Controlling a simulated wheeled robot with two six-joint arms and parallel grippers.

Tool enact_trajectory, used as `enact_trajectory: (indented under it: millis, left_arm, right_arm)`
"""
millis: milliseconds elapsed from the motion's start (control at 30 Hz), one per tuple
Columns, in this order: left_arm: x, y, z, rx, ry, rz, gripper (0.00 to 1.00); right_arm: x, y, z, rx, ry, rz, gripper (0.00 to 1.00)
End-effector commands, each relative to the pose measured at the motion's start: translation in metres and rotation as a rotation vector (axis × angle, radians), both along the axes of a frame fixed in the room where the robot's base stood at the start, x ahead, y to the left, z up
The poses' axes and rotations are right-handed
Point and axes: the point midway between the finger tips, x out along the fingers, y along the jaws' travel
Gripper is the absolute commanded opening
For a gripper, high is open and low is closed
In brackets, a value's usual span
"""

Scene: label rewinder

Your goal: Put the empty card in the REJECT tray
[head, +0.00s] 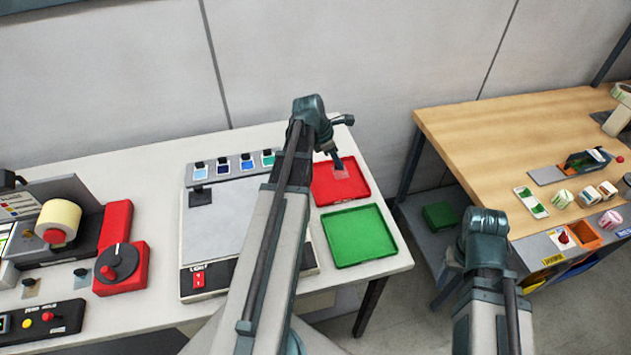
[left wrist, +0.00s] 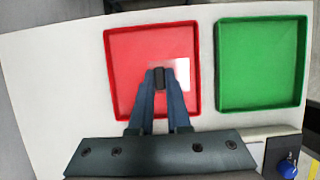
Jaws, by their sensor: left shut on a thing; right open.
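The red tray (head: 322,193) lies on the white table, and it also shows in the left wrist view (left wrist: 112,85). My left gripper (head: 338,160) is over this tray, pointing down. In the left wrist view its fingertips (left wrist: 160,76) are shut on a small dark grip. A pale, see-through card (head: 341,174) shows at the fingertips, within the tray's outline; its clear part (left wrist: 184,72) shows beside the right finger. I cannot tell whether the card touches the tray floor. My right arm shows at the lower right, but its gripper is out of view.
An empty green tray (head: 358,236) lies right beside the red one. A grey light plate (head: 225,225) with a row of sample cards (head: 235,165) stands to the left. A wooden bench (head: 500,125) with rolls and cards is at the right, beyond a gap.

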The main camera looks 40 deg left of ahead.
Motion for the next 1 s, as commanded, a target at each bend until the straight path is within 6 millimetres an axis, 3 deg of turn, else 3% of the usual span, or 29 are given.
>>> enact_trajectory:
  millis: [200,267,467,833,1000]
  left_arm:
    - [0.000,-0.004,0.030,0.000,0.000,-0.001,0.00]
    - [0.000,-0.004,0.031,0.000,0.000,-0.001,0.00]
    - [0.000,-0.004,0.020,0.000,0.000,0.000,0.00]
    - [0.000,-0.004,-0.033,0.000,0.000,0.000,0.00]
    - [0.000,-0.004,-0.037,0.000,0.000,0.000,0.00]
  right_arm:
    - [0.000,0.000,0.030,0.000,0.000,0.001,0.60]
    - [0.000,0.000,0.031,0.000,0.000,0.001,0.60]
    - [0.000,0.000,0.020,0.000,0.000,0.001,0.60]
    - [0.000,0.000,-0.032,0.000,0.000,-0.001,0.60]
    - [0.000,0.000,-0.037,0.000,0.000,-0.001,0.60]
